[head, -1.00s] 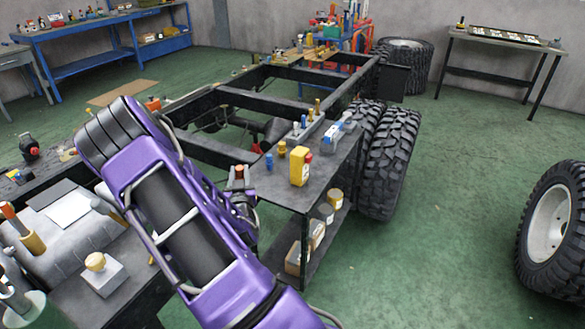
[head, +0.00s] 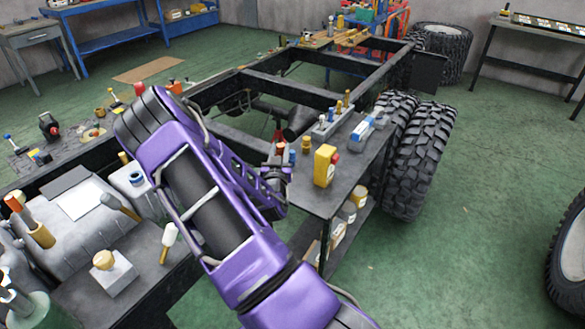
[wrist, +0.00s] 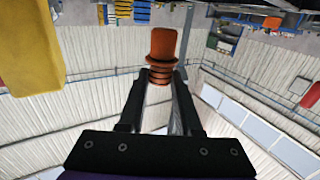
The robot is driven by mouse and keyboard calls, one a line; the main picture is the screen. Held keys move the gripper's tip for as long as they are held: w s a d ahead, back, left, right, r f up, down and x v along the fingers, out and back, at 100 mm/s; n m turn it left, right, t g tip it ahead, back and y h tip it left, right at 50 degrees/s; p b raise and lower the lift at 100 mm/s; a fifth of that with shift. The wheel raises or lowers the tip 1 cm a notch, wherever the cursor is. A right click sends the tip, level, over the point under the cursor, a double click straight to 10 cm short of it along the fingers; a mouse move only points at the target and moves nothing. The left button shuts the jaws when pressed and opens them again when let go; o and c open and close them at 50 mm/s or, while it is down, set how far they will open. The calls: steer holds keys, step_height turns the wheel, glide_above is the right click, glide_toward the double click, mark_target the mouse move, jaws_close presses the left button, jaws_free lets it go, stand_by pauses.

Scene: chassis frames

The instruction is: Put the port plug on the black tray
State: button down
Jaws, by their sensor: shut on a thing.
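My gripper (wrist: 158,82) is shut on an orange-brown ribbed plug (wrist: 161,58), which I take to be the port plug. The plug stands out beyond the fingertips in the wrist view. In the head view the plug (head: 280,149) shows small and reddish at the end of my purple arm, just left of the grey side table; the fingers there are mostly hidden by the arm. I cannot surely pick out the black tray; a dark flat piece with small items (head: 22,162) lies at the far left.
The black chassis frame (head: 240,140) lies behind, large tyres (head: 420,160) to the right.

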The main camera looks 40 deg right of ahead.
steer(key=shift+f+b, duration=0.3)
steer(key=shift+f, duration=2.65)
steer(key=shift+f, duration=0.2)
steer(key=c, duration=0.6)
jaws_free()
steer(key=shift+r, duration=0.1)
